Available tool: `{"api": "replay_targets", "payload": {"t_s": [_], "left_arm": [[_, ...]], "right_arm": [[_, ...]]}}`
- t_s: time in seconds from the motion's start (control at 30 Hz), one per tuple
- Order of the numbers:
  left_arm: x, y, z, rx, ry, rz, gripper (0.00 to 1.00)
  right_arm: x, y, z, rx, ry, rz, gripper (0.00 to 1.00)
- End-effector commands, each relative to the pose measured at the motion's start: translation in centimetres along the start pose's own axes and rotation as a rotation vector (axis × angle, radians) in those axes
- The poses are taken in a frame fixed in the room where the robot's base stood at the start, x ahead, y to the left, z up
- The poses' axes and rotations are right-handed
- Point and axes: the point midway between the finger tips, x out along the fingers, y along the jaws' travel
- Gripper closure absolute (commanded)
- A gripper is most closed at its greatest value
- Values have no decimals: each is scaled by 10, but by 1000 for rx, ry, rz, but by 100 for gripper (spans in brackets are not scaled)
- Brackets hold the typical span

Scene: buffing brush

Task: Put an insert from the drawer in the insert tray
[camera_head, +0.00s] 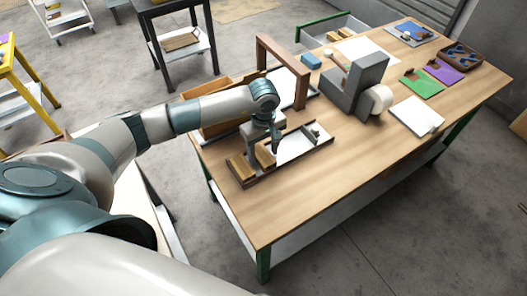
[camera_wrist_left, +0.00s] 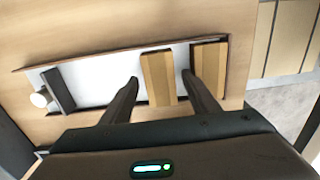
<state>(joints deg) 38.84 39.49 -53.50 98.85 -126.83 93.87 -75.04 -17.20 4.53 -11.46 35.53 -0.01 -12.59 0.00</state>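The insert tray (camera_head: 237,183) is a shallow brown-rimmed tray with a white floor near the table's left edge. It also shows in the left wrist view (camera_wrist_left: 105,70). Two wooden inserts stand side by side in one end of it: the inner insert (camera_wrist_left: 158,78) and the end insert (camera_wrist_left: 208,68). My left gripper (camera_head: 273,150) points down over the tray. In the left wrist view my left gripper (camera_wrist_left: 161,78) is open, its fingers on either side of the inner insert with small gaps. The open wooden drawer (camera_head: 205,112) is at the table's left side, partly behind my arm. My right gripper is out of view.
A brown wooden frame (camera_head: 303,88) stands behind the tray. A grey machine with a white roller (camera_head: 352,88) stands to the right. A white pad (camera_head: 416,116) and green (camera_head: 422,85) and purple (camera_head: 444,72) plates lie further right. The table's front is clear.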

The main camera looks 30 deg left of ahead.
Motion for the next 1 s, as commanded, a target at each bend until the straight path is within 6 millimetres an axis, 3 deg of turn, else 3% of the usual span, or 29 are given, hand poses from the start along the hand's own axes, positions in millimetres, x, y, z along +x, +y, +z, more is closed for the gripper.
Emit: {"api": "replay_targets", "payload": {"t_s": [0.27, 0.37, 1.0], "left_arm": [[-5, 0, 0, 0, 0, 0, 45], [-11, 1, -1, 1, 2, 3, 45], [-112, 1, -1, 0, 2, 3, 45]], "right_arm": [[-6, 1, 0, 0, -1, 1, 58], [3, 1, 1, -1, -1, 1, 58], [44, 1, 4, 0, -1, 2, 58]]}}
